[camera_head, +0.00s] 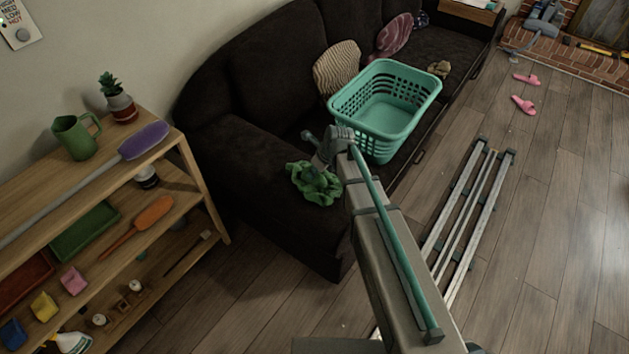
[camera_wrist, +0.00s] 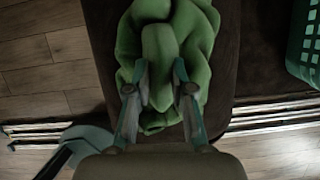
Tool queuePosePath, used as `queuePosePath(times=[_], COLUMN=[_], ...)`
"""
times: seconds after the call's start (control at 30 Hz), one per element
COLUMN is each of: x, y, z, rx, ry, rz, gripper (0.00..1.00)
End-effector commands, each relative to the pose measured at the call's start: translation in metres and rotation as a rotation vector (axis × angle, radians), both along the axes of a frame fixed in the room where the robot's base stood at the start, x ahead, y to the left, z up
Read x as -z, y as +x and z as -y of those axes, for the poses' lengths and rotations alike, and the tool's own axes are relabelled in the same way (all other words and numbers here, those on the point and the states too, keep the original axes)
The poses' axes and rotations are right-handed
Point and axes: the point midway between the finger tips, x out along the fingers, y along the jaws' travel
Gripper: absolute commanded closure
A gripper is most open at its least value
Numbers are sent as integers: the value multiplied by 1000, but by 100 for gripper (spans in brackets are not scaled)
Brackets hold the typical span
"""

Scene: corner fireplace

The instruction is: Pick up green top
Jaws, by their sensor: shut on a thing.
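The green top (camera_head: 316,183) is a crumpled cloth at the near end of the dark sofa (camera_head: 240,150), over its armrest. In the wrist view the green top (camera_wrist: 170,50) is bunched up, with a fold of it between the two fingers. My gripper (camera_wrist: 160,88) is shut on that fold. In the head view my gripper (camera_head: 322,164) points down at the cloth, and its fingertips are hidden by the cloth and the wrist. I cannot tell whether the cloth touches the armrest.
A teal laundry basket (camera_head: 385,112) stands on the sofa just beyond my gripper, with a striped cushion (camera_head: 337,68) behind it. A wooden shelf (camera_head: 205,190) with a green jug (camera_head: 75,137) stands at left. Pink slippers (camera_head: 524,104) lie on the open floor at right.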

Motion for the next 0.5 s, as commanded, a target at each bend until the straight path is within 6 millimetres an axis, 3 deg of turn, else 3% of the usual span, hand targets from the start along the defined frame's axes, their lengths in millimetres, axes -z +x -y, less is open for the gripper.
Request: queuePosePath(times=[0.5], x=[-8], y=[1], z=[0], rx=[0], ry=[1], rz=[2], gripper=[100])
